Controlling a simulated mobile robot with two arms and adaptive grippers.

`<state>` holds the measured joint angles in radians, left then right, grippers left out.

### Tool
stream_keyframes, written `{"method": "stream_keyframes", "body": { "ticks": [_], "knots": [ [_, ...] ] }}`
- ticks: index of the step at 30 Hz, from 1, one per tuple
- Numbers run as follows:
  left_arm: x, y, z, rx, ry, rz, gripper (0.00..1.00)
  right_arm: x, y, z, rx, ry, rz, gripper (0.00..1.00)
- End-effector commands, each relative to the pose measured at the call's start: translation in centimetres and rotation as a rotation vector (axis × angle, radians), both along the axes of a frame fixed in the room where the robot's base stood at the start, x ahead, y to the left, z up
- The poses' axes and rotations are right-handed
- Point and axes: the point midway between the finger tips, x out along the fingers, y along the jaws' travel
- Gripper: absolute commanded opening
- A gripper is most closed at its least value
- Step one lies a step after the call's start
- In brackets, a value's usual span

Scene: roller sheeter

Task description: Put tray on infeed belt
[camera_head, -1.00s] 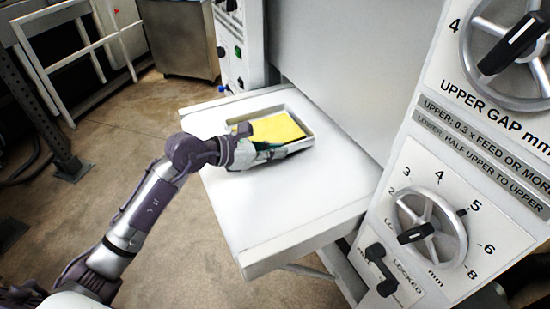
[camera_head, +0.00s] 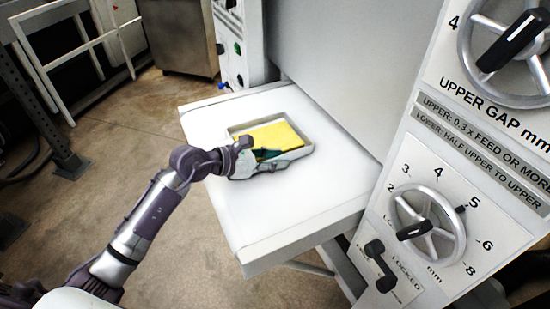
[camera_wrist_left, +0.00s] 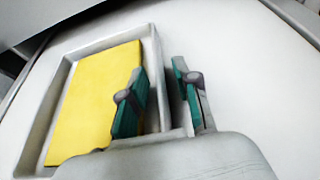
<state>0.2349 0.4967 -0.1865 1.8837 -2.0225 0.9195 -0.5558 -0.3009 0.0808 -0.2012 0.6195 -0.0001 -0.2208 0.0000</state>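The tray (camera_head: 307,131) is a shallow pale rectangular tray with a flat yellow slab (camera_head: 268,138) in it. It lies flat on the white infeed belt (camera_head: 235,207), close to the machine's face. My left gripper (camera_head: 266,156) is at the tray's near wall. In the left wrist view, its green-padded fingers (camera_wrist_left: 158,72) stand apart on either side of the tray wall (camera_wrist_left: 151,50), one inside over the yellow slab (camera_wrist_left: 90,100), one outside. A gap shows between the outer finger and the wall. My right gripper is not in view.
A control panel with handwheels (camera_head: 425,226) stands at the right. The machine's grey housing (camera_head: 350,70) rises behind the belt. The belt's near part is clear. A white railing (camera_head: 75,45) and a metal cabinet (camera_head: 180,35) stand at the back left.

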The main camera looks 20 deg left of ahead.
Motion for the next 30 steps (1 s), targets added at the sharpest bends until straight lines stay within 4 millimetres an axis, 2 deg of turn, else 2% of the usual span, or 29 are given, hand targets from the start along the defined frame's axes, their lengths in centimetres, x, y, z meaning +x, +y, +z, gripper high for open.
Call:
{"method": "stream_keyframes", "body": {
  "ticks": [5, 8, 21, 30],
  "knots": [
    [0.0, 0.0, 0.4, -0.001, -0.001, 0.0, 0.31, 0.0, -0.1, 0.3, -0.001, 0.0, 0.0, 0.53],
    [-0.6, 0.7, 0.5, 0.003, -0.001, 0.001, 0.31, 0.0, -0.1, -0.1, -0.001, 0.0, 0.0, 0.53],
    [-6.3, 6.5, 3.7, 0.005, 0.001, 0.001, 0.31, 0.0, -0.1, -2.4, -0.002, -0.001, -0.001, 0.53],
    [-7.8, 7.9, 4.9, 0.0, 0.0, 0.0, 0.31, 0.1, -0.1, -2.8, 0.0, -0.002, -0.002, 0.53]
  ]
}}
